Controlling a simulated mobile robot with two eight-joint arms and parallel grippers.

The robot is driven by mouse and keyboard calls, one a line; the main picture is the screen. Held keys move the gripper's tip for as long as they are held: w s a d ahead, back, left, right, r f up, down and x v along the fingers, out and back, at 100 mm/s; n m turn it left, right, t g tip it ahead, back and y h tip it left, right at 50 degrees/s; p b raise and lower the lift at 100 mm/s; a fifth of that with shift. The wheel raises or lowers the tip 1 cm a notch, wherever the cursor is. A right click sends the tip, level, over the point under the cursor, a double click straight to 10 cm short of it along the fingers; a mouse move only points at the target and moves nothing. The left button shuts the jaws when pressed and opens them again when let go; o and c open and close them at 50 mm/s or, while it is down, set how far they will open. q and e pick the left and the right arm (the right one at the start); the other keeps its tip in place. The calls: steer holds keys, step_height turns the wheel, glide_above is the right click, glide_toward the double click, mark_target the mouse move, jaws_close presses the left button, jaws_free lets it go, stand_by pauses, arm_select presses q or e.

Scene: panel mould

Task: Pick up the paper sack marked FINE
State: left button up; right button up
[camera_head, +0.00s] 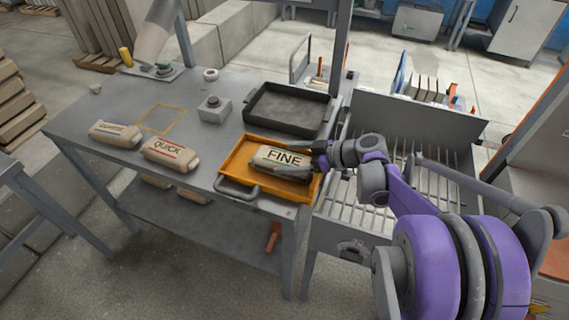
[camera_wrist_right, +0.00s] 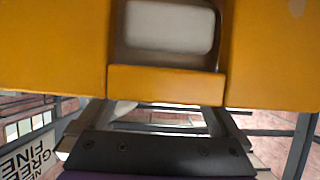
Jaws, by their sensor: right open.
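The paper sack marked FINE (camera_head: 281,157) lies in the orange tray (camera_head: 238,165) at the front right of the grey bench. It is pale with a green band and dark letters. My right gripper (camera_head: 314,160) reaches in from the right and is at the sack's right end, with its jaws open. Whether a finger touches the sack cannot be told. In the right wrist view a large orange surface (camera_wrist_right: 50,55) fills the top, and the sack cannot be made out for sure. My left gripper is not in view.
A sack marked QUICK (camera_head: 170,153) and another sack (camera_head: 115,133) lie left on the bench. A dark tray (camera_head: 288,108) stands behind the orange one, beside a small grey block (camera_head: 215,109). A slatted metal frame (camera_head: 410,150) stands to the right.

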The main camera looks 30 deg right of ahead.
mark_target(275, 159)
steer(key=x, duration=0.5)
steer(key=shift+f, duration=0.1)
steer(key=shift+d, duration=0.1)
steer(key=c, duration=1.1)
steer(key=shift+o, duration=0.2)
